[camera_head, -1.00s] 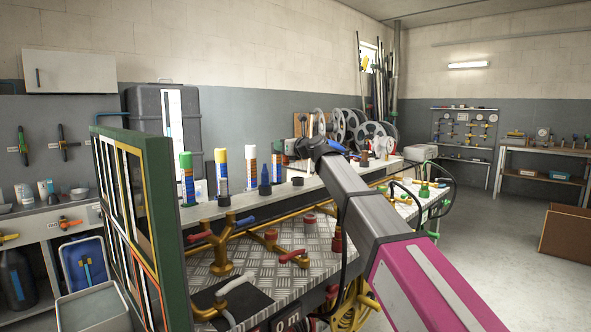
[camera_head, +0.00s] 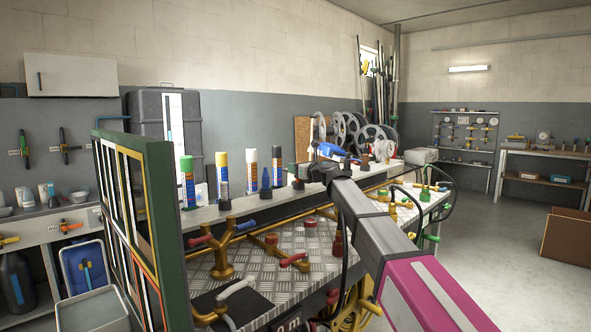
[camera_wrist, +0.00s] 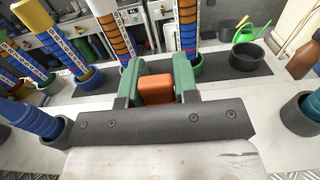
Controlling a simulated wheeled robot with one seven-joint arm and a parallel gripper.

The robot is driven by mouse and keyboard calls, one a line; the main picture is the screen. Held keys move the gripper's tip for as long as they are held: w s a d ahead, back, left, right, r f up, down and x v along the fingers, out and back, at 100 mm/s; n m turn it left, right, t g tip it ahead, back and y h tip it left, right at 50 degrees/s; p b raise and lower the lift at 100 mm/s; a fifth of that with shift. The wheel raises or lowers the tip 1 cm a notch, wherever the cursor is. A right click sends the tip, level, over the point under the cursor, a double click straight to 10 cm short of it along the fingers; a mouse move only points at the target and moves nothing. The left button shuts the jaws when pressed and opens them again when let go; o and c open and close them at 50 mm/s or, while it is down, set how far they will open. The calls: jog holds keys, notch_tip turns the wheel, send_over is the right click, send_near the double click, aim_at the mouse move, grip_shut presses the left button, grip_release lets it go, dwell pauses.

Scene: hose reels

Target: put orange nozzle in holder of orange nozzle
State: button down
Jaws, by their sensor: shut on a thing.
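The orange nozzle (camera_wrist: 155,88) is between the two green fingers of my gripper (camera_wrist: 156,83) in the wrist view. The fingers are shut on it, and only its blocky orange end shows. It is above a pale shelf with a dark strip. An empty dark round cup (camera_wrist: 246,58) stands to the right beyond the fingers. I cannot tell for sure whether it is the holder of the orange nozzle. In the head view my arm reaches toward the shelf at the back of the bench, and the nozzle cannot be made out there.
Striped tubes (camera_wrist: 182,28) stand in cups beyond the fingers. A blue nozzle (camera_wrist: 37,119) in a dark cup is at near left; another filled cup (camera_wrist: 297,114) is at right. A green-framed panel (camera_head: 155,225) stands left of the bench. Valves (camera_head: 222,262) crowd the checkered bench top.

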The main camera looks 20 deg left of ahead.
jog(key=c, duration=0.9)
grip_release()
jog(key=shift+f, duration=0.1)
jog(key=shift+o, duration=0.2)
jog(key=shift+s+d, duration=0.1)
jog(key=shift+d, duration=0.05)
jog(key=v, duration=1.1)
jog(key=shift+d, duration=0.35)
